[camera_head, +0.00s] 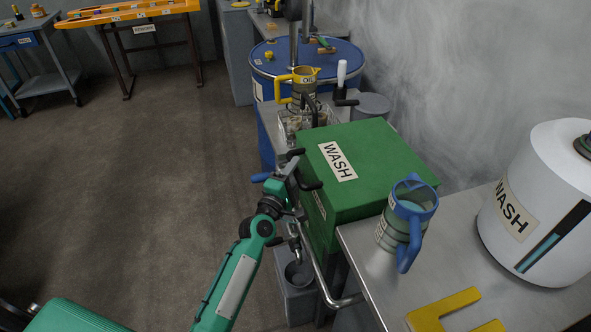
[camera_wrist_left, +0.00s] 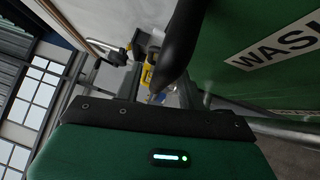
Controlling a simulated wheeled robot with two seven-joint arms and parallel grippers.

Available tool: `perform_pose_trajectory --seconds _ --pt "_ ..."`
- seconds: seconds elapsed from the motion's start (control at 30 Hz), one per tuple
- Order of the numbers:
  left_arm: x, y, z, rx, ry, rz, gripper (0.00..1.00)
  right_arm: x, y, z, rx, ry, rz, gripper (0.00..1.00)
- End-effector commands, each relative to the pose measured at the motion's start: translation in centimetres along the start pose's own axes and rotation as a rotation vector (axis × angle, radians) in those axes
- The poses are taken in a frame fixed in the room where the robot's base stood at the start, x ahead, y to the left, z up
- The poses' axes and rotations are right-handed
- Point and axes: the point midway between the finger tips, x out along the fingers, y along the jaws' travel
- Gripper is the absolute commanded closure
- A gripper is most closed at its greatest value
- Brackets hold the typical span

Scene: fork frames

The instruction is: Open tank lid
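The green tank (camera_head: 320,225) is a box with a flat green lid (camera_head: 375,150) labelled WASH. The lid looks closed and level. In the left wrist view the tank's green surface with its WASH label (camera_wrist_left: 280,48) fills the upper right. My left gripper (camera_head: 304,170) is at the lid's left edge, its dark fingers apart. I cannot tell whether a finger touches the lid. I see nothing held. My right gripper is not in view.
A grey-blue jug (camera_head: 408,215) stands on the metal bench (camera_head: 375,280) right of the tank, near a white WASH container (camera_head: 545,205). Behind the tank are a yellow-handled OIL jug (camera_head: 303,85) and a blue drum (camera_head: 340,60). The floor at left is clear.

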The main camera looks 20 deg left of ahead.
Motion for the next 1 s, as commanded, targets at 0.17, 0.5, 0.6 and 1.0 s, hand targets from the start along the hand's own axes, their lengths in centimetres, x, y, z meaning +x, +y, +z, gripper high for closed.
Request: perform_pose_trajectory --seconds 0.17,0.5,0.6,1.0 --pt "0.5 0.0 0.0 0.000 0.000 0.000 0.60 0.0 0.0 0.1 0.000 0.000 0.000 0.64" --pt "0.5 0.0 0.0 0.000 0.000 0.000 0.88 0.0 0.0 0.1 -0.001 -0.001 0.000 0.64" --pt "0.5 0.0 0.0 0.000 0.000 0.000 1.00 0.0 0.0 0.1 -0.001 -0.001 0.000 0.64" --pt "0.6 1.2 -0.3 0.013 0.000 -0.013 1.00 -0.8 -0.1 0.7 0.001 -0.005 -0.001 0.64"
